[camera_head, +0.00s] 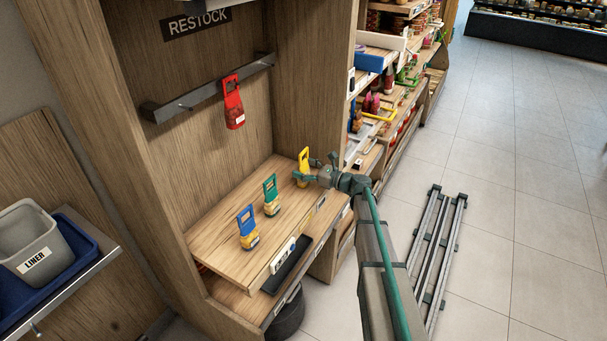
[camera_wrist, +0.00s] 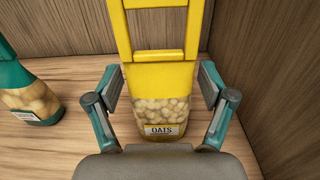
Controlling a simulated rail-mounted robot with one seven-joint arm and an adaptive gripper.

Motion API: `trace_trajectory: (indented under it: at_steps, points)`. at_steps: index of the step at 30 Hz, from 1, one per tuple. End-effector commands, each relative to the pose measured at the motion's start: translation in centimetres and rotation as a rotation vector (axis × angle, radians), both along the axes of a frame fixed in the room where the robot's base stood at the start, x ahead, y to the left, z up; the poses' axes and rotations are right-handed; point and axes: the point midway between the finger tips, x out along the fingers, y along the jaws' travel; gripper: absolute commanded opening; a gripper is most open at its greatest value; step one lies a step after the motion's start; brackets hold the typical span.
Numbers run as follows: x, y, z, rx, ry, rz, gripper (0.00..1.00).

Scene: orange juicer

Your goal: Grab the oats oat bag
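The oats bag (camera_wrist: 165,85) is yellow with a clear lower part and a white label reading OATS. It stands upright on the wooden shelf, with a tall yellow handle loop on top. In the head view the yellow bag (camera_head: 303,166) is at the shelf's right end, partly hidden by my gripper (camera_head: 309,168). In the wrist view my gripper (camera_wrist: 162,110) is open, with one finger at each side of the bag. A small gap seems to show at the left finger; contact on the right is hard to tell.
A green-topped bag (camera_head: 271,195) and a blue-topped bag (camera_head: 248,228) stand farther left on the shelf (camera_head: 215,235). A red bag (camera_head: 233,103) hangs on the rail (camera_head: 190,97) above. A wooden side wall (camera_wrist: 265,70) rises close to the right of the oats bag.

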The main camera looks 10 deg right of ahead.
Motion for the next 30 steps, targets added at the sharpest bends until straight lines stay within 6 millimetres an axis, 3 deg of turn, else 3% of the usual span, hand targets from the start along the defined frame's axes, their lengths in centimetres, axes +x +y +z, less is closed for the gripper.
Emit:
trace_trajectory:
  at_steps: [1,9,23,30]
  points:
    - [0.0,0.0,0.0,0.000,0.000,0.000,0.67]
    - [0.0,0.0,0.0,0.000,0.000,0.000,0.26]
    - [0.0,0.0,0.7,-0.001,-0.002,0.000,0.26]
    - [-0.5,-0.6,3.7,-0.001,-0.004,-0.002,0.26]
